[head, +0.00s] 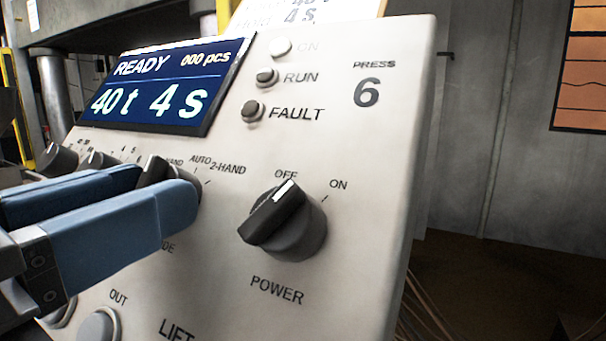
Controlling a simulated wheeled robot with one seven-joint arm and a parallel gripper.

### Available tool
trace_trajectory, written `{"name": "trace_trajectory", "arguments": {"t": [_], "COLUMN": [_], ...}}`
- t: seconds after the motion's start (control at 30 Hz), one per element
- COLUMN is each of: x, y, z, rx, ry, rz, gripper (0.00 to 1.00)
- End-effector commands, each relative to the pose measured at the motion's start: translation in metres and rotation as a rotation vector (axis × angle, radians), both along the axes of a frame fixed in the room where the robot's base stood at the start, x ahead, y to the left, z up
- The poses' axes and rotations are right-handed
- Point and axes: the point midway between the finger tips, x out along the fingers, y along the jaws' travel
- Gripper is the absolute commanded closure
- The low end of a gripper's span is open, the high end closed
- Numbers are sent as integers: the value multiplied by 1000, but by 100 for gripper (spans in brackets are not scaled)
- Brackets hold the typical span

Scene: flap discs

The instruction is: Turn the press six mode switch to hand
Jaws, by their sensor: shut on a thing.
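The press six panel (345,130) is a light grey sloped box marked PRESS 6. Its mode switch (152,170) is a black knob at the lower left, with HAND, AUTO and 2-HAND printed above it from left to right. My gripper (155,190) reaches in from the left with two blue fingers and is shut on this knob, one finger on each side. The near finger hides most of the knob and part of the MODE label. I cannot tell which mark the knob points to.
The black power switch (284,222) stands right of my fingers, its white mark towards OFF. The screen (165,85) reads READY, 000 pcs, 40 t, 4 s. More knobs (57,159) sit at left, a LIFT OUT button (98,325) below.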

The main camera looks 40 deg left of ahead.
Motion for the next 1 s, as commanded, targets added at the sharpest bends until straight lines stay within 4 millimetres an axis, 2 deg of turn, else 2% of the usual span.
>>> {"name": "trace_trajectory", "arguments": {"t": [0.6, 1.0], "x": [4, 5], "y": [-8, -9], "z": [7, 4], "rx": [-364, -476], "ry": [-112, -150], "rz": [318, 420], "gripper": [96, 96]}}
